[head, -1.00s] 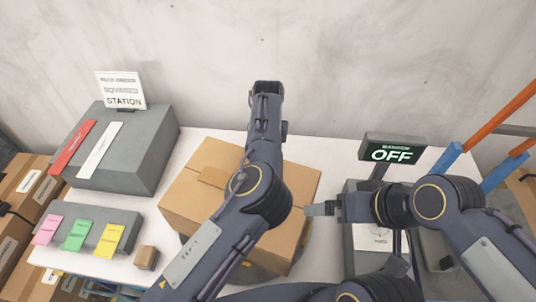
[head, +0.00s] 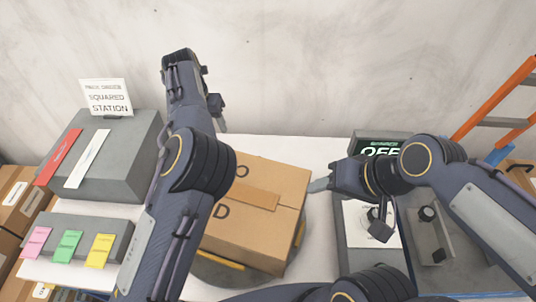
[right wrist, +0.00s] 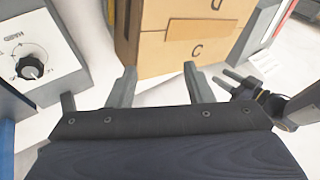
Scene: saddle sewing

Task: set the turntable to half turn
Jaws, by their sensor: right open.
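A cardboard box (head: 255,215) sits on the round grey turntable (head: 222,274), whose rim shows below the box with yellow marks. The box also shows in the right wrist view (right wrist: 185,45), with a letter C on its side. A white control panel with a black dial (right wrist: 30,68) is at the left of that view; the panel (head: 352,225) is right of the box in the head view. My right gripper (right wrist: 157,72) is open and empty, its fingers pointing toward the box, beside the panel. My left arm rises left of the box; its gripper (head: 178,56) faces away and its fingers are unclear.
A display (head: 380,146) reading OFF is partly hidden behind my right arm. A grey block with red and white strips (head: 110,155) and a stand with pink, green and yellow tags (head: 75,240) are on the left. An orange ladder (head: 500,95) stands at right.

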